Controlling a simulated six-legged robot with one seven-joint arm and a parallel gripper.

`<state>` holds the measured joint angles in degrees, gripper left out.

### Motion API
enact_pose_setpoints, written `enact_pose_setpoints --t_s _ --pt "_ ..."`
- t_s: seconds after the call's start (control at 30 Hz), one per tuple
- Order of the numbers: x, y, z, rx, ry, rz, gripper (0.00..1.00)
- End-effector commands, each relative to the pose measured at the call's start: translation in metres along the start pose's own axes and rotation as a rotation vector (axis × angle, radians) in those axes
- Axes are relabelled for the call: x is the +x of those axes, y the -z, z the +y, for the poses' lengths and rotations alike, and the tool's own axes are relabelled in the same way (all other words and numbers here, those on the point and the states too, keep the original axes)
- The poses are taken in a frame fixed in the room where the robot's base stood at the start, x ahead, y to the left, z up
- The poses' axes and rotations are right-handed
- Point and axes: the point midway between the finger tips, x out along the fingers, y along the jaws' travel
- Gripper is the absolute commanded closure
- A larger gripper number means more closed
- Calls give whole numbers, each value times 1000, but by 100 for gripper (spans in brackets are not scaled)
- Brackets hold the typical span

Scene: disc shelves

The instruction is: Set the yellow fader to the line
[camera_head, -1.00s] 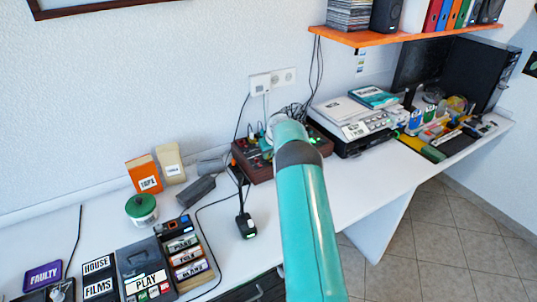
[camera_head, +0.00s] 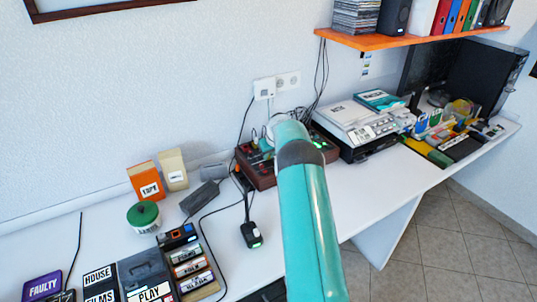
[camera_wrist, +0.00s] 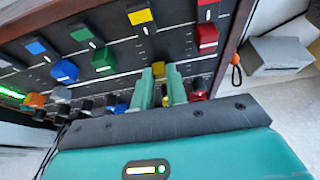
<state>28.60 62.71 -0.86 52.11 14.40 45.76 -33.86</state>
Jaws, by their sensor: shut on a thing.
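The dark mixer panel fills the upper part of the wrist view, and in the head view the mixer (camera_head: 262,172) is partly behind my arm. A yellow square (camera_wrist: 140,17) marks one slot. The yellow fader (camera_wrist: 158,70) shows between the fingertips of my gripper (camera_wrist: 160,76), which is shut on it. The fingers hide most of the cap. A thin pale line (camera_wrist: 122,74) runs across the panel near the fingers; the cap's exact position against it is hard to tell.
Next to the yellow fader are a green fader (camera_wrist: 103,60), a blue fader (camera_wrist: 65,71) and a red fader (camera_wrist: 207,35). Several knobs sit nearer my gripper. A printer-like machine (camera_head: 360,128) stands right of the mixer, and a black adapter (camera_head: 251,234) lies in front.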

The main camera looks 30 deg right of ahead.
Motion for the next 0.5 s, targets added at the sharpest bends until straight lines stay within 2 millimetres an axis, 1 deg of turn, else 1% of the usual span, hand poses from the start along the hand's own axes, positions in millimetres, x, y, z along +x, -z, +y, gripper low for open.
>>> enact_pose_setpoints --t_s 0.03,0.07,0.1,0.13,0.17,0.4,0.5 --pt "-2 1 0 0 -2 3 100" --pt "-2 1 0 0 -2 3 80" --pt "-2 1 0 -1 -2 3 72" --pt "-2 1 0 -1 -2 3 66" --pt "-2 1 0 -1 -2 3 64" --pt "-2 1 0 -1 -1 3 64" --pt "-5 2 0 -1 -2 4 64"
